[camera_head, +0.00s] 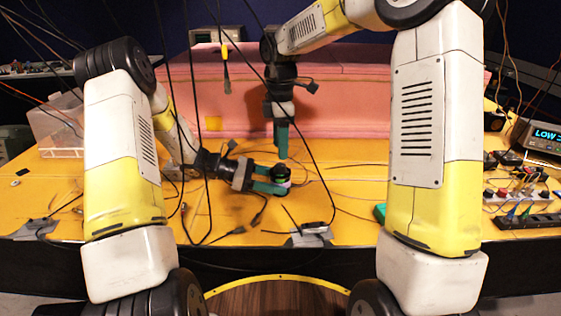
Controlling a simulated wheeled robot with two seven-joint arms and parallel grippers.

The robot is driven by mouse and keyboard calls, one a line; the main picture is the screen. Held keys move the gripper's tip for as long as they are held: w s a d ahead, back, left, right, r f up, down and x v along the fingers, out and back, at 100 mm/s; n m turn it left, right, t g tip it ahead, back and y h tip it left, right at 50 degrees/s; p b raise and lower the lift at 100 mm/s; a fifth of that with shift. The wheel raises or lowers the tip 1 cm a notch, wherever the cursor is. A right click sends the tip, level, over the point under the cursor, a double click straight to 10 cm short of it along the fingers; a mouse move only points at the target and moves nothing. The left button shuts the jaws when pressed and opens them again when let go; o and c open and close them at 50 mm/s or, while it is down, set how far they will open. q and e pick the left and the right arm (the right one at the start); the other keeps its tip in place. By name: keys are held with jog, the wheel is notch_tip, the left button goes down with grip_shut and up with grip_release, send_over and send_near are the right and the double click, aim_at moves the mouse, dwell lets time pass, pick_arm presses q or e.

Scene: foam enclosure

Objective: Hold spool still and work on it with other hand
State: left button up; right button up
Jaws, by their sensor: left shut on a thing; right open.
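The spool (281,173) is a small dark cylinder with a green and pale band, on the yellow table in the middle. My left gripper (276,181) has green fingers and comes in level from the left, shut on the spool. The fingers hide part of the spool's side. My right gripper (282,148) points straight down from above, with its fingertips a little above and behind the spool. It is open, though its fingers overlap in this view, and nothing shows between them.
A pink foam block (340,95) stands behind the grippers. Dark cables hang and lie around the spool. A clear bin (57,128) is at the left. A meter (543,134) and small parts crowd the right. A small grey stand (309,236) sits at the front edge.

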aim_at(281, 165)
notch_tip(281, 165, down, 6)
jog(key=shift+r, duration=0.1)
grip_shut()
dwell(0.4)
